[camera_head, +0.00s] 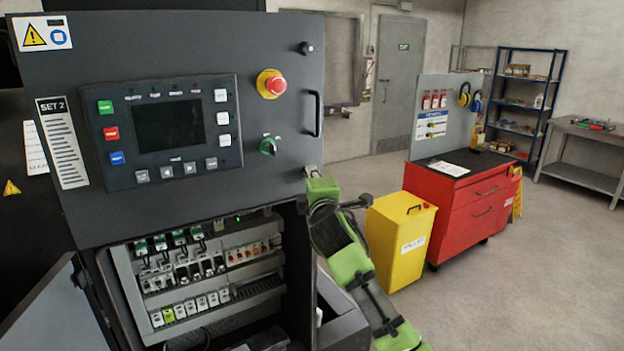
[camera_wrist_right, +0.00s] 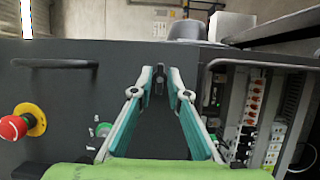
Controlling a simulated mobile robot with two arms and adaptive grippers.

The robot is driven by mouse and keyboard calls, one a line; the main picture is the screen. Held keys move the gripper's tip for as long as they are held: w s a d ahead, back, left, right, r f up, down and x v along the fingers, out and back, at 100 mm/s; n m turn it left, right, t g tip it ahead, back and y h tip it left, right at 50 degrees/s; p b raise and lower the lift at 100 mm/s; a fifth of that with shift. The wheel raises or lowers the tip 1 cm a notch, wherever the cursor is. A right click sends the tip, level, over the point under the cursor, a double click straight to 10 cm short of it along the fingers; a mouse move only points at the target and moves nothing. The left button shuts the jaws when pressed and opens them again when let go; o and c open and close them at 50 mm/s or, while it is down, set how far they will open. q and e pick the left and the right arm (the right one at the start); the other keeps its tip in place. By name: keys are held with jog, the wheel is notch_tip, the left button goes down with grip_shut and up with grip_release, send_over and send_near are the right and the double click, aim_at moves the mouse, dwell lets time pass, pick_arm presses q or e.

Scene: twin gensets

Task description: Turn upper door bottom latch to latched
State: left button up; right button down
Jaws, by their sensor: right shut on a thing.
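The upper door (camera_head: 250,60) is a dark grey panel carrying the control unit, and it lies flat over the upper part of the cabinet. Its top latch (camera_head: 305,47) is a small black knob near the upper right corner. The bottom latch (camera_wrist_right: 159,82) is a small dark piece at the door's lower right corner, mostly hidden by my gripper, so its angle cannot be told. My right gripper (camera_wrist_right: 159,74) is shut on the bottom latch, its teal fingers converging there. In the head view, my right gripper (camera_head: 313,174) reaches this corner from below right. My left gripper is not in view.
Below, the open compartment shows terminals (camera_head: 205,265). A yellow bin (camera_head: 398,245) and red tool cabinet (camera_head: 460,205) stand right. Floor at far right is clear.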

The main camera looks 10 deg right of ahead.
jog(key=c, duration=1.9)
grip_release()
jog(key=s, duration=1.2)
jog(key=shift+a, duration=0.2)
